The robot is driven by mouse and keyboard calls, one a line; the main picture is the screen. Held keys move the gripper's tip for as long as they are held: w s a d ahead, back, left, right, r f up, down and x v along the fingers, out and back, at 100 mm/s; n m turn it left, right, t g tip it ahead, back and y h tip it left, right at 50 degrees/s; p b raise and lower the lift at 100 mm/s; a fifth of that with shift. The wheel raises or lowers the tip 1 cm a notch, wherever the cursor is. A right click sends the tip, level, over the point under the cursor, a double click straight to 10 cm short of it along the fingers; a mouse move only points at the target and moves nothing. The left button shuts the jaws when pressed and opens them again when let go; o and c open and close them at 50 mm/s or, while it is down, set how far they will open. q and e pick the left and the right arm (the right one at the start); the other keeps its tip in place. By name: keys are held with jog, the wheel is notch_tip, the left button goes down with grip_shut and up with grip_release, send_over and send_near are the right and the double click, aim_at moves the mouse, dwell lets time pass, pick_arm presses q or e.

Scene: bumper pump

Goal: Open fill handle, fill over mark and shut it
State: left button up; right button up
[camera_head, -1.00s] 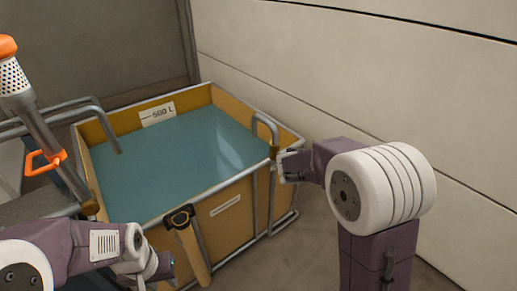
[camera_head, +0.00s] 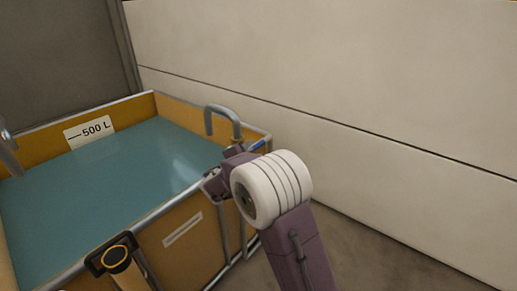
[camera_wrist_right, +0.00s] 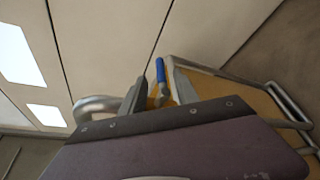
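A yellow tank (camera_head: 190,245) with a metal rim holds blue-green water (camera_head: 110,175). A white 500 L mark plate (camera_head: 90,132) is on its back inner wall, and the water's edge lies just below the plate. A grey bent fill pipe (camera_head: 222,112) curves over the right rim. A blue fill handle (camera_head: 257,144) shows beside the pipe, partly hidden by my right gripper (camera_head: 218,178). In the right wrist view, the blue handle (camera_wrist_right: 161,70) stands between the open fingers of my right gripper (camera_wrist_right: 156,76), with gaps showing. My left gripper is out of view.
A pale panelled wall (camera_head: 350,90) runs behind and to the right of the tank. A post with a black ringed top (camera_head: 115,258) stands at the tank's front. Bare floor (camera_head: 350,245) lies to the right.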

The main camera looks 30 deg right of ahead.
aim_at(256, 147)
jog(key=b+x, duration=0.1)
jog(key=x, duration=0.6)
grip_shut()
jog(key=shift+f, duration=0.15)
dwell(1.1)
